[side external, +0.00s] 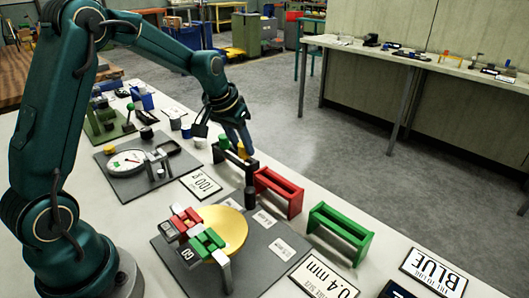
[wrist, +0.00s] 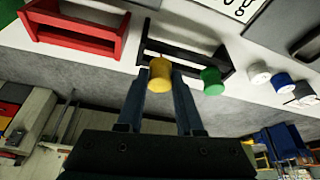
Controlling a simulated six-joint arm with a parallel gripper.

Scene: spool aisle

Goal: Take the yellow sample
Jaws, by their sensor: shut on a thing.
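The yellow sample (wrist: 160,74) is a small cylinder between the fingertips of my gripper (wrist: 161,82), which is shut on it. In the side view my gripper (side external: 239,143) points down at the black rack (side external: 236,161), with a little of the yellow sample (side external: 242,154) showing under the fingers. In the wrist view the yellow sample overlaps the left part of the black rack (wrist: 187,53). I cannot tell whether it still touches the rack. A green sample (wrist: 211,80) stands at the rack's other end, beside my fingers.
A red rack (side external: 278,193) and a green rack (side external: 340,234) stand nearer along the table. White and blue cylinders (wrist: 282,83) are beyond the green sample. A dial device (side external: 126,162) and a plate with a gold disc (side external: 225,232) lie on the table.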

